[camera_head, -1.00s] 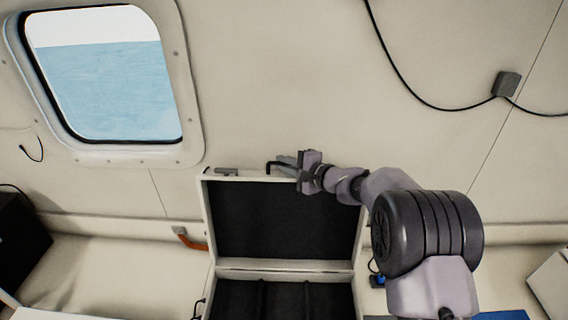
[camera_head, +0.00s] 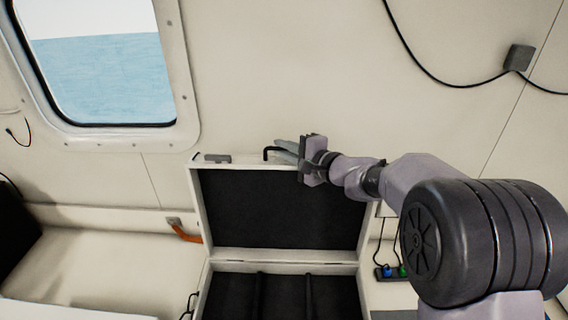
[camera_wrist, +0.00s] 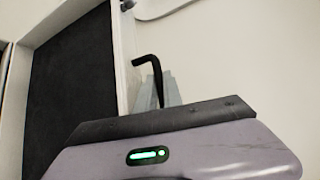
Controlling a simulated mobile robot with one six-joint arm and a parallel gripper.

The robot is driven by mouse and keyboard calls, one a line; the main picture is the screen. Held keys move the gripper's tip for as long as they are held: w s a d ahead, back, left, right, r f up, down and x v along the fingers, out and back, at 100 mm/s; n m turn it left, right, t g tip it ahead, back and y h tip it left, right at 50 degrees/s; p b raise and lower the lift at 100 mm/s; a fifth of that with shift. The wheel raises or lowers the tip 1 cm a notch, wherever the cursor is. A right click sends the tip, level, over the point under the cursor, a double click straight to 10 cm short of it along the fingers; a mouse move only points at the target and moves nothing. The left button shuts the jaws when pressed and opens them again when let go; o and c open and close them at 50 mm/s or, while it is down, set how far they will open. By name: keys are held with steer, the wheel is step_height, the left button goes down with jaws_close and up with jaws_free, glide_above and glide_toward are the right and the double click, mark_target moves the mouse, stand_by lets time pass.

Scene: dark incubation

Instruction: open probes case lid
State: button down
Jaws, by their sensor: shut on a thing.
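The probes case (camera_head: 205,225) stands with its lid (camera_head: 280,213) raised upright against the wall, its dark inner lining facing me. The lower part (camera_head: 282,292) shows dark compartments with dividers. My gripper (camera_head: 284,150) is at the lid's top edge, right of its middle, shut on the black bent handle (camera_head: 268,152). In the wrist view the handle (camera_wrist: 150,62) rises between the grey fingers, and the lid's lining (camera_wrist: 68,85) and pale rim show to the left.
A window (camera_head: 100,70) is at upper left. A black cable runs to a grey box (camera_head: 518,57) on the wall. An orange strap (camera_head: 186,233) lies left of the case. A socket strip with blue and green plugs (camera_head: 392,272) is at right.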

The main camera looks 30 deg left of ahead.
steer(key=s+b, duration=0.1)
steer(key=s+d+b, duration=0.1)
steer(key=b, duration=0.1)
steer(key=s+b, duration=0.1)
steer(key=shift+d+f+n+t+y+b, duration=0.1)
steer(key=shift+d+n+t+y+b, duration=0.15)
steer(key=shift+n+t+y+b, duration=0.05)
steer(key=shift+s+d+r, duration=0.15)
steer(key=shift+s+r, duration=0.05)
steer(key=shift+r, duration=0.15)
steer(key=c, duration=1.8)
jaws_free()
steer(key=b, duration=0.2)
glide_toward(283, 167)
steer(key=d+r, duration=0.1)
steer(key=d, duration=0.1)
steer(key=s+d+r, duration=0.1)
steer(key=d+r, duration=0.1)
steer(key=s+d+r, duration=0.1)
steer(key=d, duration=0.2)
steer(key=shift+s+d+r, duration=0.1)
steer(key=shift+s+r, duration=0.15)
steer(key=shift+r, duration=0.1)
